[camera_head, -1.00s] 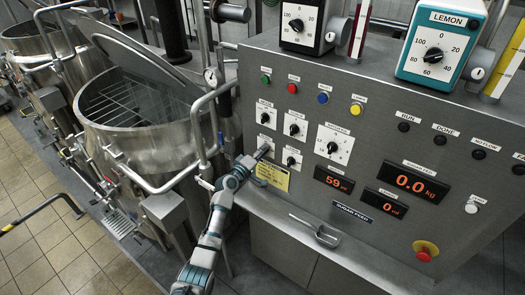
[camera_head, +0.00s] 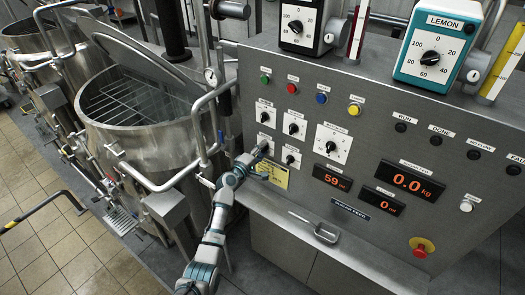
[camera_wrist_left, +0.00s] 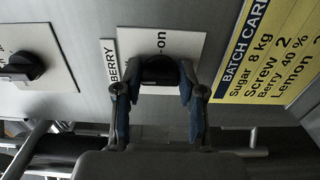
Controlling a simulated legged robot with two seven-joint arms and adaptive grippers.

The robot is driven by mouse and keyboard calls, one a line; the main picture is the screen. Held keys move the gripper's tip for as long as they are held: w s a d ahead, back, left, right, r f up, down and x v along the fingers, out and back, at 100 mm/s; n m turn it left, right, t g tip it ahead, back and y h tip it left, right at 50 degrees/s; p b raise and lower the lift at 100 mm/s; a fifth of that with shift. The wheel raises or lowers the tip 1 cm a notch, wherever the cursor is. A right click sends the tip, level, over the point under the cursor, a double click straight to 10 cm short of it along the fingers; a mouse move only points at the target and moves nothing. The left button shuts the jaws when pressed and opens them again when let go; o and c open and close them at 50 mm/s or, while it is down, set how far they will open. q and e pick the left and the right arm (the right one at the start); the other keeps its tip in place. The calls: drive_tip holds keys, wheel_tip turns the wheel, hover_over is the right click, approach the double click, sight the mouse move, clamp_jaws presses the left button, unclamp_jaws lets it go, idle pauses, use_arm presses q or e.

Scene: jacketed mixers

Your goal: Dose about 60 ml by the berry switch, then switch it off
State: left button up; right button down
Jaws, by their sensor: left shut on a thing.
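The berry switch (camera_wrist_left: 159,68) is a dark round knob on a white plate labelled BERRY, with "on" readable on the plate in the left wrist view. My left gripper (camera_wrist_left: 158,92) is shut on this knob, one blue-padded finger on each side. In the head view the gripper (camera_head: 256,155) reaches the control panel at the berry switch plate (camera_head: 265,139), partly covering it. The knob's pointer is hidden. A lower display (camera_head: 382,201) reads 0, its unit blurred. Another display (camera_head: 332,178) reads 59. My right gripper is not in view.
A yellow batch card (camera_head: 273,174) sits beside the gripper. Other knobs (camera_head: 293,123) and coloured buttons are close by. A jacketed mixer (camera_head: 150,125) with pipes stands left of the panel. A scoop (camera_head: 325,234) lies on the ledge. A red emergency button (camera_head: 421,247) is lower right.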

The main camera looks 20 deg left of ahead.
use_arm(q)
drive_tip(key=shift+a+f, duration=0.1)
drive_tip(key=shift+f, duration=0.05)
drive_tip(key=o, duration=0.9)
drive_tip(key=shift+o, duration=1.2)
drive_tip(key=shift+w+a, duration=0.1)
drive_tip(key=v, duration=1.2)
drive_tip(key=shift+f, duration=0.1)
